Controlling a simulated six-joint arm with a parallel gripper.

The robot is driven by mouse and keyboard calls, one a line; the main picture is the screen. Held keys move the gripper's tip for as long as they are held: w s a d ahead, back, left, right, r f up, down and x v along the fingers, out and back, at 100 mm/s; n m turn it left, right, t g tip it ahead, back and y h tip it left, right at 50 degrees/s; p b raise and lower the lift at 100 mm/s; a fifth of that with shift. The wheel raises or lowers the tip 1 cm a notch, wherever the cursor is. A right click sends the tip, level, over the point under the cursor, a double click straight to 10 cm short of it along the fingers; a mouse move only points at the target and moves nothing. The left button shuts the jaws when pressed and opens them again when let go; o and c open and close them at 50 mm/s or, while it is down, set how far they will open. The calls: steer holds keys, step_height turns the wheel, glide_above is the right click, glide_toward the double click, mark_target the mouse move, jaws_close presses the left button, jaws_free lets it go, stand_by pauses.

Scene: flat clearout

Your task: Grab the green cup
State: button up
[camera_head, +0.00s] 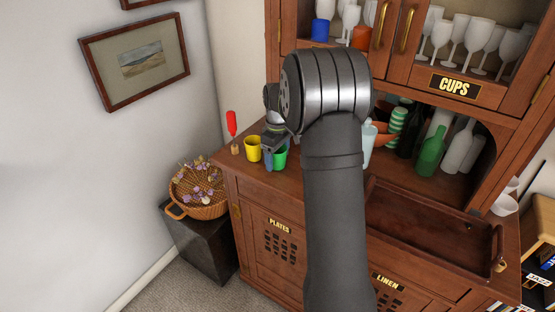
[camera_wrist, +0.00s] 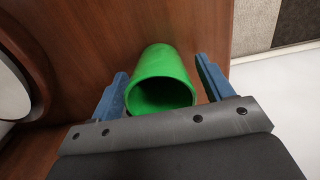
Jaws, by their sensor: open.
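The green cup (camera_head: 279,158) stands on the wooden cabinet top at its left part, beside a yellow cup (camera_head: 253,148). In the wrist view the green cup (camera_wrist: 160,82) lies between the two blue fingers of my gripper (camera_wrist: 162,88), with its open rim facing the camera. The fingers are open, one on each side, with a visible gap to the cup on both sides. In the head view my gripper (camera_head: 270,150) is at the green cup, and my arm hides part of the scene.
A red-handled item (camera_head: 232,128) stands left of the yellow cup. A light blue vessel (camera_head: 369,146) and an orange bowl (camera_head: 385,135) are right of my arm. A brown tray (camera_head: 430,225) lies farther right. A wicker basket (camera_head: 205,208) sits below, beside the cabinet.

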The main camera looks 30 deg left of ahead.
steer(key=c, duration=1.1)
steer(key=shift+r, duration=0.15)
